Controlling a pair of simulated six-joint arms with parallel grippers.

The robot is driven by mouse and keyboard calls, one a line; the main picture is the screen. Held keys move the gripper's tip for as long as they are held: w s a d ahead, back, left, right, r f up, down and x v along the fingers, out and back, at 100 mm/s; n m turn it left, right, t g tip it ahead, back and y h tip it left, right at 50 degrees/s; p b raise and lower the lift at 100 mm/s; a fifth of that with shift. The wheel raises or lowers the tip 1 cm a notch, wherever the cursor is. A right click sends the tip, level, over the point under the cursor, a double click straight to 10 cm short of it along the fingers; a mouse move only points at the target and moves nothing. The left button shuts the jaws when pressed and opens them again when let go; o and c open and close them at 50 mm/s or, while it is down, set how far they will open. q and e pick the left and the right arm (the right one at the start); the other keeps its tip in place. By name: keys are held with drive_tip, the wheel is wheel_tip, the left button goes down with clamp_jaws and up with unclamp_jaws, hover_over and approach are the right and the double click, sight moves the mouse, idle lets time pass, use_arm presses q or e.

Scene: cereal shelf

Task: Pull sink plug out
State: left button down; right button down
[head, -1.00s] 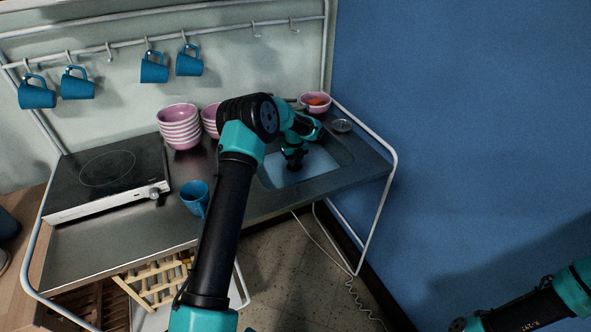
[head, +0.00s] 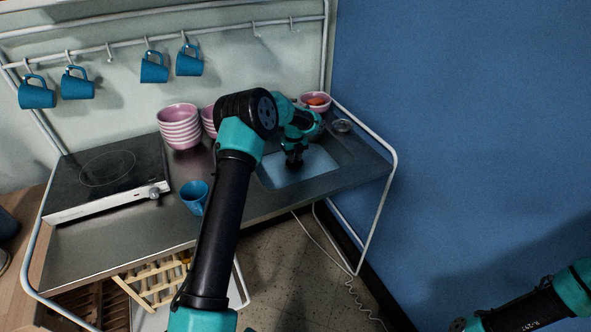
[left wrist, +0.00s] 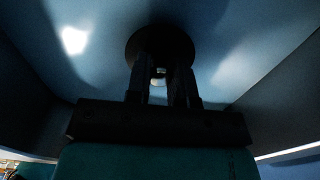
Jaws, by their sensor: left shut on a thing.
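The sink (head: 322,166) is a rectangular basin at the right end of the metal counter. My left gripper (head: 294,161) points down into it. In the left wrist view, the fingers of my left gripper (left wrist: 160,83) are close together at a dark round piece (left wrist: 160,38) on the basin floor, which looks like the plug or drain. A small pale bit (left wrist: 158,72) shows between the fingers. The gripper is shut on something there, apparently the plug. The fingers and shadow hide whether the plug is seated or lifted. Part of my right arm shows at the lower right; its gripper is out of view.
Stacked pink bowls (head: 179,128) stand left of my left arm. A pink bowl with orange contents (head: 316,99) and a round metal piece (head: 341,126) sit behind the sink. A blue mug (head: 194,194) stands by the hob (head: 105,178). A rail curves around the counter's right end.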

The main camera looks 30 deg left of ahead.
use_arm(q)
drive_tip(key=shift+r, duration=1.15)
